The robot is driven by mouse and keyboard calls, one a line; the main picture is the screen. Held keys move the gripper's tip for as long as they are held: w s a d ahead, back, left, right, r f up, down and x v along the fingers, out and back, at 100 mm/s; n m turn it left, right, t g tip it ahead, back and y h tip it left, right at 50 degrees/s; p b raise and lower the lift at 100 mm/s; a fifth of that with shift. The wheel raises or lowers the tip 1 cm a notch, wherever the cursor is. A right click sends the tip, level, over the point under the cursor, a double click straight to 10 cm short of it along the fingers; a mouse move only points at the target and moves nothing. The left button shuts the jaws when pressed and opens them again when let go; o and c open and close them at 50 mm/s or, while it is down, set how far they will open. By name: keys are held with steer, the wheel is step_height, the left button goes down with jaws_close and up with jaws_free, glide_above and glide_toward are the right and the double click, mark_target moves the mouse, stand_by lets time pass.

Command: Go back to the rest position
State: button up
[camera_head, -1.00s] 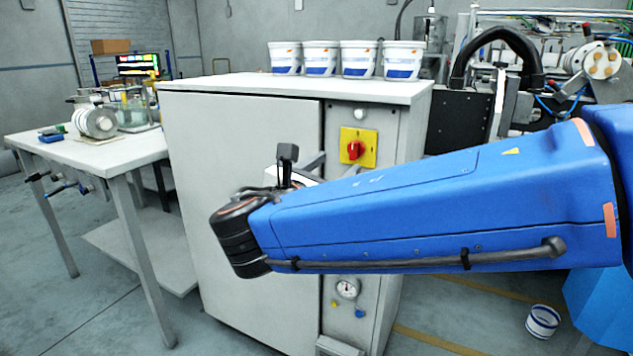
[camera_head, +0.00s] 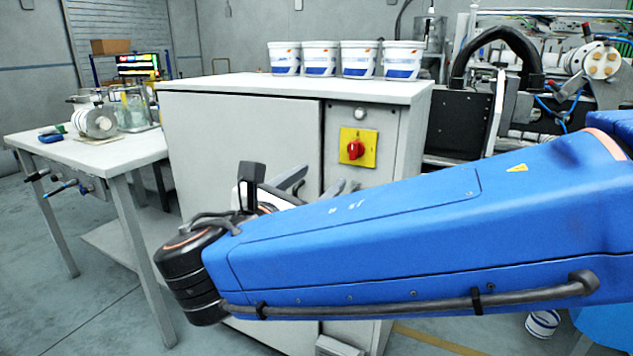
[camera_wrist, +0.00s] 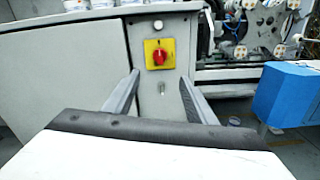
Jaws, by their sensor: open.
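My gripper (camera_wrist: 158,98) is open in the wrist view, its two grey fingers spread apart with nothing between them. It points toward the front of a grey cabinet (camera_wrist: 88,68), where a red rotary switch on a yellow plate (camera_wrist: 159,55) shows beyond the fingertips. In the head view, my gripper (camera_head: 322,182) is partly hidden behind my blue forearm, in front of the cabinet (camera_head: 245,130) and below the yellow plate with the red switch (camera_head: 358,148). The fingers appear apart from the cabinet.
Several white tubs (camera_head: 320,59) stand on the cabinet top. A white table (camera_head: 130,150) with bottles and a metal device stands at left. A machine (camera_head: 460,125) with tubes is at right. A white tub (camera_head: 542,323) lies on the floor at lower right.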

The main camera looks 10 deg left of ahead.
steer(key=d+f+m+g+h, duration=0.1)
steer(key=d+f+m+g, duration=0.45)
steer(key=d, duration=0.75)
steer(key=d+f+m+g, duration=0.45)
steer(key=d+f, duration=0.25)
steer(key=d, duration=0.6)
steer(key=s+d+f+m+g+y, duration=0.2)
steer(key=s+d+f+m+y, duration=0.5)
steer(key=s+f+m, duration=0.5)
steer(key=s+d+m, duration=0.1)
steer(key=d+m, duration=0.1)
steer(key=m, duration=0.5)
steer(key=shift+s+d+m, duration=0.3)
steer(key=shift+s, duration=0.1)
